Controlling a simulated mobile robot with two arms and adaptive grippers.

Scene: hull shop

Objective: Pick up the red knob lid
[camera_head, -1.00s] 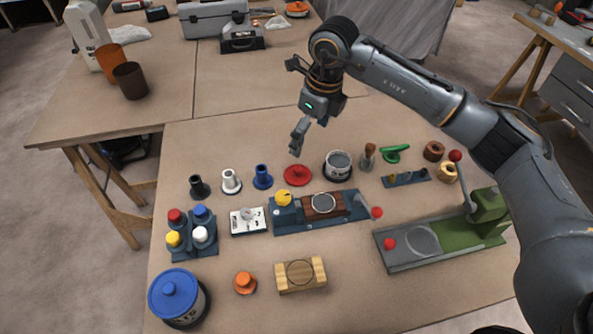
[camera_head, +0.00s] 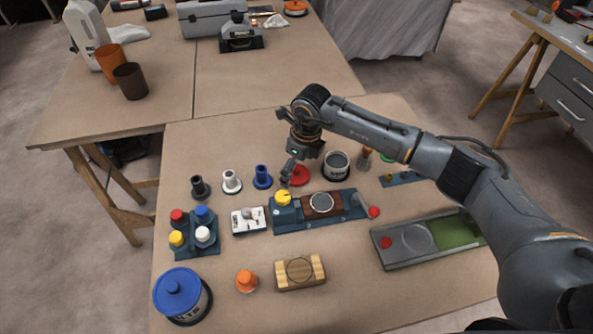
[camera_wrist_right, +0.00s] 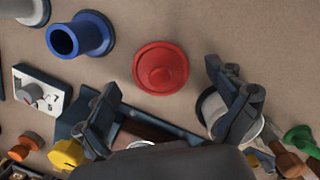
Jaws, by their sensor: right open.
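The red knob lid (camera_head: 301,175) lies flat on the table, a round red disc with a small knob in its middle. In the right wrist view the red knob lid (camera_wrist_right: 160,68) shows whole, ahead of and between the fingers. My right gripper (camera_head: 289,179) is just above and beside the lid in the head view and hides part of its left side. In the wrist view my right gripper (camera_wrist_right: 168,105) has its fingers spread wide with nothing between them. My left gripper is not in view.
A blue flanged tube (camera_head: 262,177) stands left of the lid and an open grey can (camera_head: 337,165) right of it. A blue fixture (camera_head: 342,214) with a yellow knob (camera_head: 282,198) lies just in front. Bare table lies behind the lid.

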